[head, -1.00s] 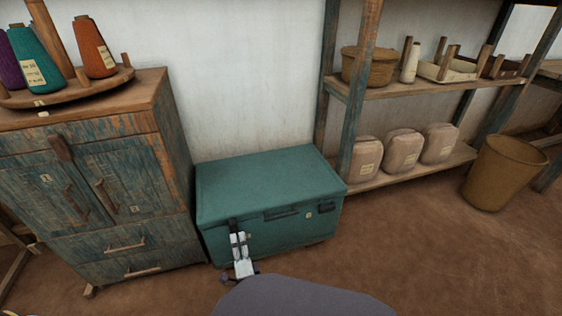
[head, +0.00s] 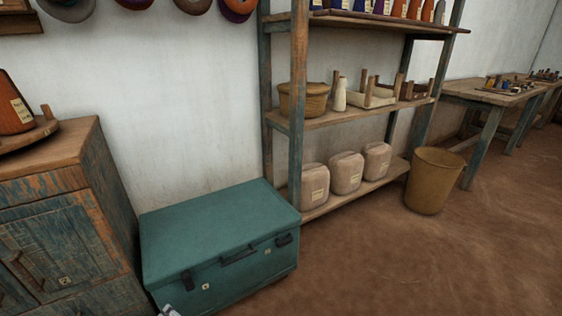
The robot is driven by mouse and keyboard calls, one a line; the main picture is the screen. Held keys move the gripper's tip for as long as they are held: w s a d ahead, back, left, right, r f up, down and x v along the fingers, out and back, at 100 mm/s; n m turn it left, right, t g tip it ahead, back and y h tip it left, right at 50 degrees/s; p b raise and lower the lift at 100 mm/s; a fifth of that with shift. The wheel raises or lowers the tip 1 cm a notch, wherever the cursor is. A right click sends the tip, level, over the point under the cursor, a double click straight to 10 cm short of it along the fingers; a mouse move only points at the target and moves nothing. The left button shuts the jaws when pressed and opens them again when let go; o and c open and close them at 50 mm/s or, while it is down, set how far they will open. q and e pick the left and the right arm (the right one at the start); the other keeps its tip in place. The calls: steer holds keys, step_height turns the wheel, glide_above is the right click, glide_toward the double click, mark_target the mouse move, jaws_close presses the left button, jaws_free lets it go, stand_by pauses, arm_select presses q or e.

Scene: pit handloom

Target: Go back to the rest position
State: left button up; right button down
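The task names no object. A small light piece at the bottom edge of the head view (head: 170,311), in front of the teal chest, may be the tip of one of my grippers. Too little of it shows to tell which gripper it is or whether it is open. The teal chest (head: 215,230) is closed and stands on the floor against the wall. No held object shows.
A worn wooden cabinet (head: 60,220) stands left of the chest. A long table (head: 490,95) is far right. Brown floor at front right is clear.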

arm_select(q)
steer(key=s+d+r+n+g+h+p, duration=0.1)
steer(key=s+d+r+n+g+h, duration=0.1)
steer(key=s+d+r+g+h, duration=0.2)
steer(key=s+d+r+h, duration=0.3)
steer(key=s+d+h, duration=0.2)
steer(key=s, duration=0.1)
steer(key=shift+s+r, duration=0.25)
steer(key=shift+s, duration=0.15)
arm_select(e)
steer(key=s+d+r+g+h, duration=0.1)
steer(key=d+r+h, duration=0.2)
steer(key=d+r, duration=0.3)
steer(key=shift+d+r+g, duration=0.25)
steer(key=shift+d+g, duration=0.1)
steer(key=shift+g, duration=0.05)
arm_select(q)
steer(key=shift+w+f+p, duration=0.25)
steer(key=shift+f+p, duration=0.05)
steer(key=shift+p, duration=0.7)
arm_select(e)
steer(key=shift+w+f, duration=0.25)
